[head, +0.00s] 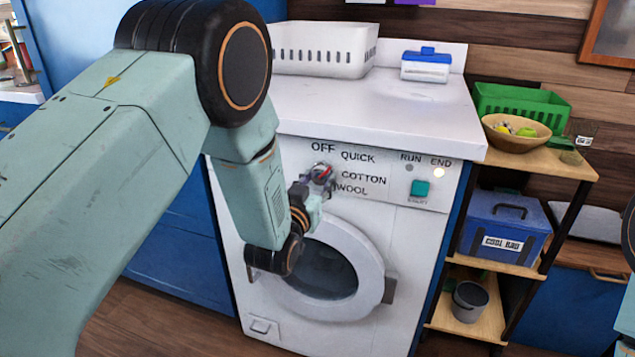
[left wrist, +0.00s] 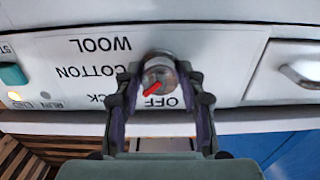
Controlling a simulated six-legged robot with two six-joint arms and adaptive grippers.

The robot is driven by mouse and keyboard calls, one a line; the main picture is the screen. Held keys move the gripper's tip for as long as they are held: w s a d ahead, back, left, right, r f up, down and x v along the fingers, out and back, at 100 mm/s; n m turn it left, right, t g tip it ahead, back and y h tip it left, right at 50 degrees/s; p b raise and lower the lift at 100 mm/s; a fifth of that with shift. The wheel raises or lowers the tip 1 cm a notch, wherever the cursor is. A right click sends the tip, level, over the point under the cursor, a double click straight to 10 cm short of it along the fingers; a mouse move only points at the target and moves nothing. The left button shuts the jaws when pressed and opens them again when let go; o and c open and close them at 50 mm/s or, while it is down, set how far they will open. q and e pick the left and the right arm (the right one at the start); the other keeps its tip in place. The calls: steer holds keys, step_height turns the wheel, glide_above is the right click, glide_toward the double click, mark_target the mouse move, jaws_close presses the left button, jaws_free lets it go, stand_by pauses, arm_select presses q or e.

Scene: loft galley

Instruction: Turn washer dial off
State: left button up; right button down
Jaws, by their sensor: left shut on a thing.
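The washer (head: 418,245) is white, with a round door low on its front. Its dial (head: 322,173) is a small silvery knob with a red pointer, among the labels OFF, QUICK, COTTON and WOOL. My left gripper (head: 317,182) is shut on the dial and partly hides it in the head view. In the left wrist view, which is upside down, the fingers (left wrist: 158,80) stand on both sides of the dial (left wrist: 157,68). The red pointer slants to the lower left there, between OFF and the partly hidden QUICK. My right gripper is not in view.
A teal button (head: 420,188) and a lit END lamp (head: 439,172) sit right of the dial; the RUN lamp is dark. A white basket (head: 325,50) and a blue-lidded box (head: 426,66) stand on top. A shelf with a blue cooler (head: 505,228) is at the right.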

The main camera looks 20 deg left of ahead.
arm_select(q)
steer(key=shift+c, duration=0.6)
steer(key=n+p, duration=0.3)
steer(key=n, duration=0.1)
steer(key=shift+d+r+n, duration=0.1)
steer(key=shift+n, duration=0.2)
steer(key=n+p, duration=0.2)
steer(key=n, duration=0.2)
steer(key=shift+n, duration=0.3)
steer(key=o, duration=1.2)
steer(key=shift+s, duration=0.1)
steer(key=s, duration=1.1)
steer(key=shift+s, duration=0.4)
